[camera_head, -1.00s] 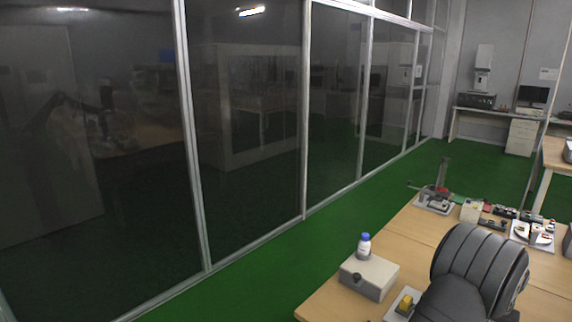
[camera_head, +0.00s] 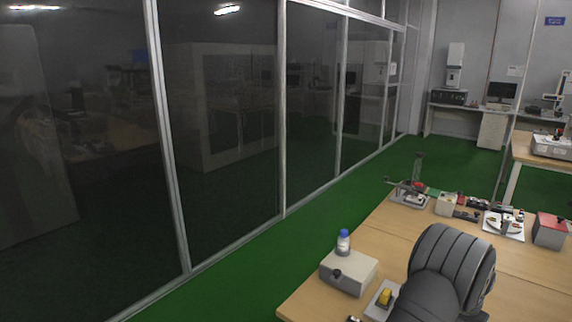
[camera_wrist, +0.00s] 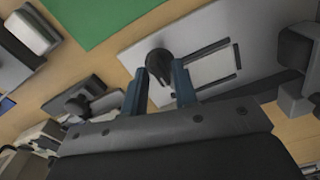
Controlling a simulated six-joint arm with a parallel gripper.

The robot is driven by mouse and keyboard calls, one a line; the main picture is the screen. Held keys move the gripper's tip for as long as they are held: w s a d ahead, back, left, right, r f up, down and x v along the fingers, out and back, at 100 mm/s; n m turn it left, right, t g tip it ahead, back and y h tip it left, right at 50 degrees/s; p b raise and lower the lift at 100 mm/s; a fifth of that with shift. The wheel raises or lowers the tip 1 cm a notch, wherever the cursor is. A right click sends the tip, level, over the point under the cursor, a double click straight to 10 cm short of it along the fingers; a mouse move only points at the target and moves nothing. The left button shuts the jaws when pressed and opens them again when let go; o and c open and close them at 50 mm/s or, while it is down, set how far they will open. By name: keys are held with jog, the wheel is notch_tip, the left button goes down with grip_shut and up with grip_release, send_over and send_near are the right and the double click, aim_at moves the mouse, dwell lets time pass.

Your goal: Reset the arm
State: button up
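My arm shows in the head view as a thick, dark grey, ribbed shape (camera_head: 462,262) over the near right part of the table. My gripper is hidden in that view. In the wrist view, the two blue-green fingers of my gripper (camera_wrist: 160,75) stand apart. A dark round knob (camera_wrist: 158,62) on a light grey device (camera_wrist: 205,32) shows in the gap between the fingertips. I cannot tell whether the fingers touch it. Nothing is clearly held.
The wooden table (camera_head: 405,240) holds a white box (camera_head: 350,272) with a blue-capped bottle (camera_head: 343,241) on it. A yellow-topped device (camera_head: 385,298) sits close to my arm. A red-topped box (camera_head: 550,230) and several small devices stand farther back. Glass partitions (camera_head: 230,120) line the left.

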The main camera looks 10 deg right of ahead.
jog(key=shift+n, duration=1.1)
notch_tip(320, 180, up, 5)
jog(key=shift+f, duration=0.2)
notch_tip(320, 180, down, 5)
jog(key=shift+r+m, duration=0.15)
jog(key=shift+m, duration=0.15)
jog(key=m, duration=0.4)
jog(key=shift+m, duration=1.9)
jog(key=shift+o, duration=0.8)
